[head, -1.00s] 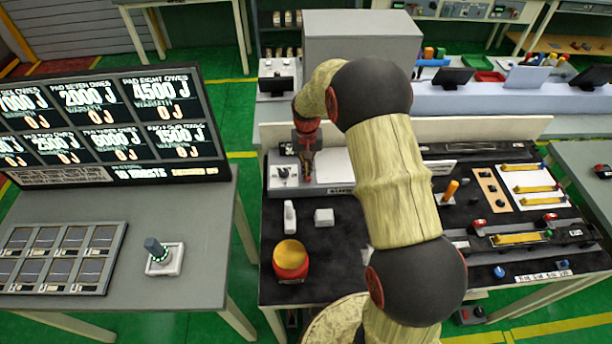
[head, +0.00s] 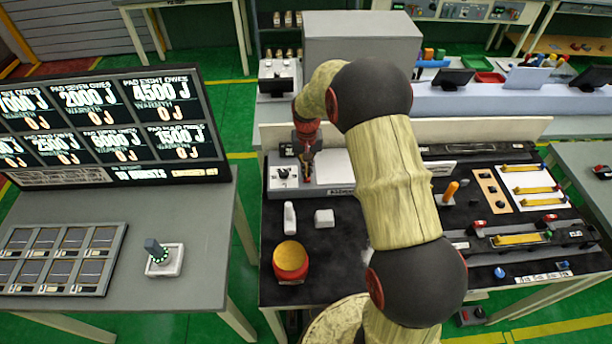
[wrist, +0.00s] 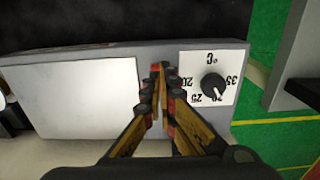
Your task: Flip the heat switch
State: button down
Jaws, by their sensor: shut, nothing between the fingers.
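A grey box (head: 325,186) with a temperature dial and a pale plate stands at the back left of the dark bench; a label on its front is too small to read. In the wrist view the black dial (wrist: 213,86) sits on a white °C scale, just right of my fingers. My gripper (wrist: 158,75) is shut and empty, its fingertips over the box between the pale plate (wrist: 85,98) and the dial. In the head view my gripper (head: 308,176) is at the box, right of the dial (head: 283,173). I cannot make out a heat switch; my fingers may cover it.
A red button with a yellow top (head: 290,262), a white upright piece (head: 290,218) and a small white block (head: 324,217) stand in front of the box. A screen (head: 110,125) is on the left table. My arm hides the bench's middle.

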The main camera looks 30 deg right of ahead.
jog(key=shift+f+b, duration=0.6)
jog(key=shift+f, duration=0.6)
dwell(0.8)
jog(key=shift+r, duration=0.15)
jog(key=shift+r+p, duration=2.15)
jog(key=shift+r, duration=1.3)
jog(key=s+a+r+n+t+b, duration=0.1)
jog(key=s+a+r+t+b, duration=0.1)
jog(key=s, duration=0.8)
jog(key=s+a+r+n+t+b, duration=0.1)
jog(key=s+a+r+b, duration=0.3)
jog(key=s+r, duration=0.5)
jog(key=s+a+r+n+t+b, duration=0.2)
jog(key=s+a+r+b, duration=0.2)
jog(key=s, duration=0.7)
jog(key=shift+s+a+r+n+t, duration=0.15)
jog(key=shift+a+r+n+t, duration=0.15)
jog(key=shift+a+r, duration=0.8)
